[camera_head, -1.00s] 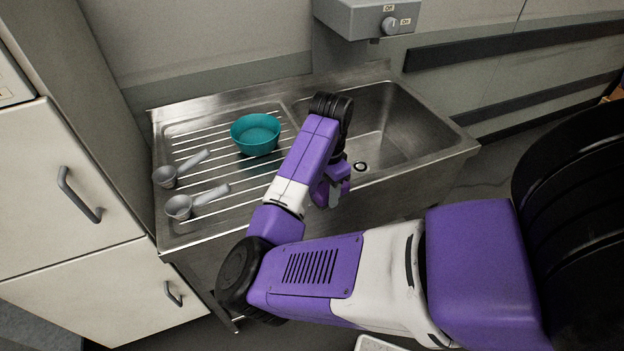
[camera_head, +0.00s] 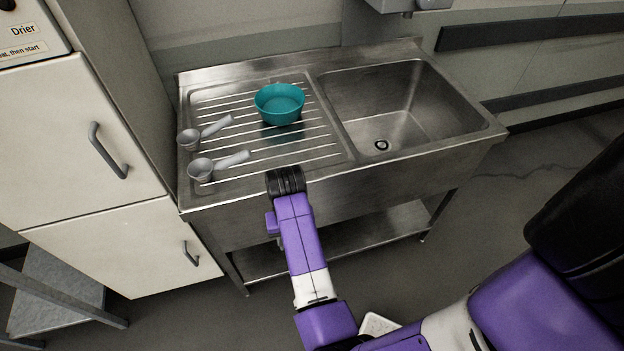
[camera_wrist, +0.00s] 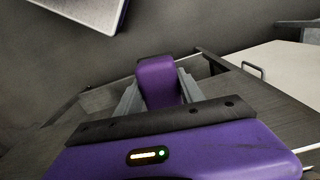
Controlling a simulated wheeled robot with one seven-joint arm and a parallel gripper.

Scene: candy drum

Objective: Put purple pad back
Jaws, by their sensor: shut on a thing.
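In the wrist view, a purple block with a rounded top, which I take as the purple pad (camera_wrist: 158,82), stands between the two grey fingers of my gripper (camera_wrist: 157,90). The gripper is shut on it. In the head view my gripper (camera_head: 277,228) hangs in front of the sink unit, below its front edge, and is mostly hidden behind my wrist. The pad cannot be told apart there from my purple arm parts. The place where the pad belongs cannot be made out.
The steel sink unit (camera_head: 330,178) carries a teal bowl (camera_head: 280,108) and two grey scoops (camera_head: 190,138) (camera_head: 202,168). A white cabinet (camera_head: 115,245) stands left. A pale tray-like thing (camera_head: 376,324) is low in front; a similar one shows in the wrist view (camera_wrist: 85,8). Floor right is clear.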

